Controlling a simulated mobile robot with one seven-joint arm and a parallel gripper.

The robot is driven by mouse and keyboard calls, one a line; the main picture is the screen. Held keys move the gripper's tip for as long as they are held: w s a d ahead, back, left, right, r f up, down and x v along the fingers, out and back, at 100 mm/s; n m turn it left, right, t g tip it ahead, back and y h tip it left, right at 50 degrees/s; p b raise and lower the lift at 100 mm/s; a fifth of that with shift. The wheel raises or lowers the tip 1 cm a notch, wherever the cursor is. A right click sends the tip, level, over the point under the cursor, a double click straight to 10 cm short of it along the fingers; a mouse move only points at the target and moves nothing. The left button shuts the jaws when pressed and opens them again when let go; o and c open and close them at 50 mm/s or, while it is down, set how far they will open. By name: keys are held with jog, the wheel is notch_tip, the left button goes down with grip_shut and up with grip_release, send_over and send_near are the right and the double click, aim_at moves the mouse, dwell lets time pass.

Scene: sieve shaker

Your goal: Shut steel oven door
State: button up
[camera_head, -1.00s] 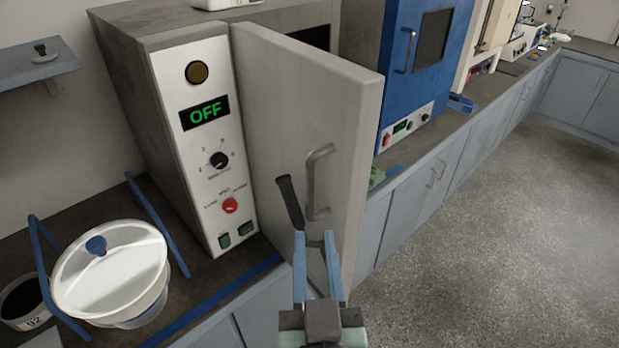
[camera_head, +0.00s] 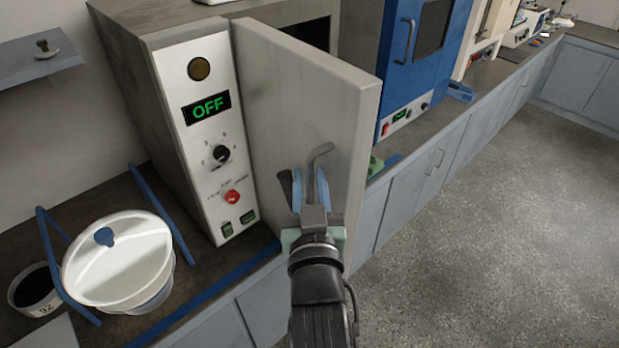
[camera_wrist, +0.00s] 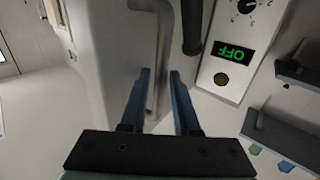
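The steel oven (camera_head: 130,75) stands on the bench, its panel reading OFF. Its grey door (camera_head: 300,110) stands open, swung out toward me, with the dark chamber (camera_head: 311,35) showing behind its top edge. A bent metal handle (camera_head: 320,152) is on the door face, with a black-gripped bar (camera_head: 286,185) to its left. My gripper (camera_head: 310,178) is at the door face by the handle. In the wrist view its blue fingers (camera_wrist: 160,72) are apart, with the metal handle (camera_wrist: 165,35) running between them in the picture. I cannot tell whether they touch it.
The floor (camera_head: 490,220) at right is clear.

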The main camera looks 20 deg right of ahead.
grip_shut()
dwell(1.4)
